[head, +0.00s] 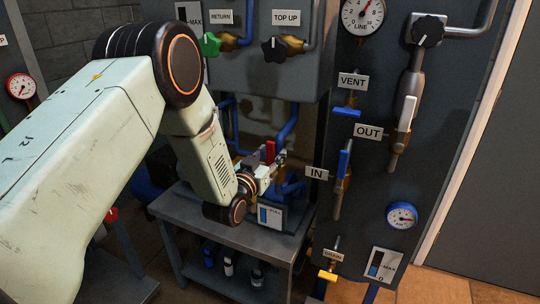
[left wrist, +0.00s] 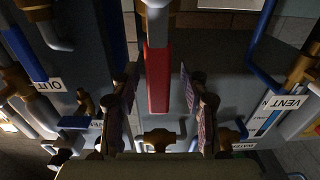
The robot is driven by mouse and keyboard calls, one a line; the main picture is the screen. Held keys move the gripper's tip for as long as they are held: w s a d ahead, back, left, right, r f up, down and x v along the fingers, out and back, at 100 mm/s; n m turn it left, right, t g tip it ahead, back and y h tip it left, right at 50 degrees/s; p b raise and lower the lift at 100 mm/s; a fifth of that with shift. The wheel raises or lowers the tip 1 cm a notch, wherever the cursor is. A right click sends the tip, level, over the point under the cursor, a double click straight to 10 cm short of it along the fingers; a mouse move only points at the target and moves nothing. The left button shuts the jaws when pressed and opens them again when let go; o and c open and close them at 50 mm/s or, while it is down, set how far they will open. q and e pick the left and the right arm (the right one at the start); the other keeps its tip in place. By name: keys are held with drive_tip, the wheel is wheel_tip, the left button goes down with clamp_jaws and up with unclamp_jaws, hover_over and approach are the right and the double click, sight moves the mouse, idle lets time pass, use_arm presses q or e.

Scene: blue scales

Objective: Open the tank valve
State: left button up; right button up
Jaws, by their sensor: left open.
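A red valve lever (head: 270,151) stands upright beyond the left gripper in the head view, above the grey bench. In the left wrist view the red lever (left wrist: 158,80) hangs from a brass fitting (left wrist: 157,6) at the top. My left gripper (head: 268,166) is open and close to the lever, partly hidden by its own wrist. In the left wrist view its two fingers (left wrist: 159,88) are spread to either side of the lever's free end, with gaps on both sides. I cannot tell how deep the lever sits between them. My right gripper is not in view.
A grey bench (head: 225,232) stands below, with bottles underneath. Green (head: 210,44) and black (head: 274,49) knobs sit above the gripper.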

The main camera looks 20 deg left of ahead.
use_arm(q)
drive_tip(key=s, duration=1.2)
drive_tip(key=shift+a, duration=0.2)
